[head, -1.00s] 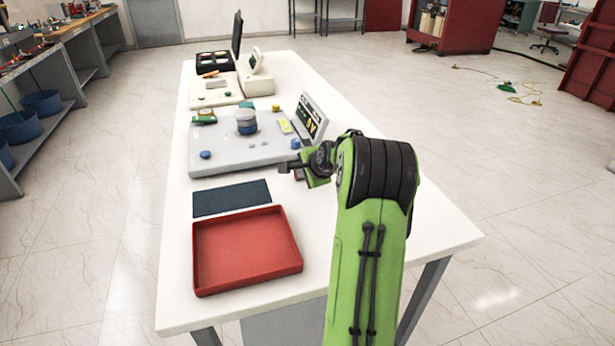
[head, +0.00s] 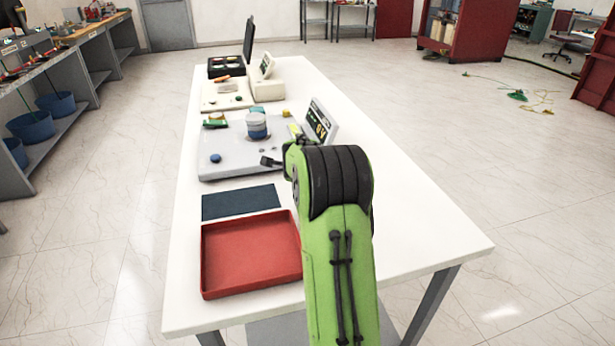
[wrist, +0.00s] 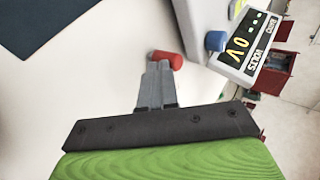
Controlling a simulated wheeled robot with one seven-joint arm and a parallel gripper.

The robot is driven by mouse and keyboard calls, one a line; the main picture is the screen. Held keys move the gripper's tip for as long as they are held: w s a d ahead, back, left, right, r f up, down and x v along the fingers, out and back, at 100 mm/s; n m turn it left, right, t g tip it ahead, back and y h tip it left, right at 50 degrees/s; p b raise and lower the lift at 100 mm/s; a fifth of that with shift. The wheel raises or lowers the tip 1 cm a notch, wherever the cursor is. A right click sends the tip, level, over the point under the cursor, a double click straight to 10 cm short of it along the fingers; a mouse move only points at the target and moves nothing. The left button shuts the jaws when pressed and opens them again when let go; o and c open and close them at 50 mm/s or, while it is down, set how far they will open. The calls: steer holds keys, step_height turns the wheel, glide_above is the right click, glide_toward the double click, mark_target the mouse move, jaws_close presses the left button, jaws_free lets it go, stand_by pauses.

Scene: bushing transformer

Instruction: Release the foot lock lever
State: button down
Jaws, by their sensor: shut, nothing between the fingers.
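My gripper (wrist: 158,72) is shut and empty in the wrist view, its two grey fingers together. Their tips lie beside a small red cylindrical part (wrist: 170,64), overlapping its left end in the picture; I cannot tell whether they touch. In the head view my gripper (head: 266,161) is over the right part of a grey device (head: 228,168), mostly behind my green arm. The red part is hidden there. No part is clearly marked as the foot lock lever. The device's display (head: 320,122) shows digits; it also shows in the wrist view (wrist: 246,45), near a blue knob (wrist: 215,41).
A red tray (head: 245,258) and a dark blue mat (head: 240,202) lie in front of the device. A blue and grey cylinder (head: 257,125) and a blue button (head: 216,158) stand on it. Other equipment (head: 228,95) is behind. The table's right side is clear.

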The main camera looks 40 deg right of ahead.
steer(key=shift+w+d+m+g+h, duration=0.1)
steer(key=shift+w+m+g+h, duration=0.5)
steer(key=shift+m, duration=0.3)
steer(key=shift+w+d, duration=0.1)
steer(key=shift+w, duration=0.25)
steer(key=shift+b, duration=0.3)
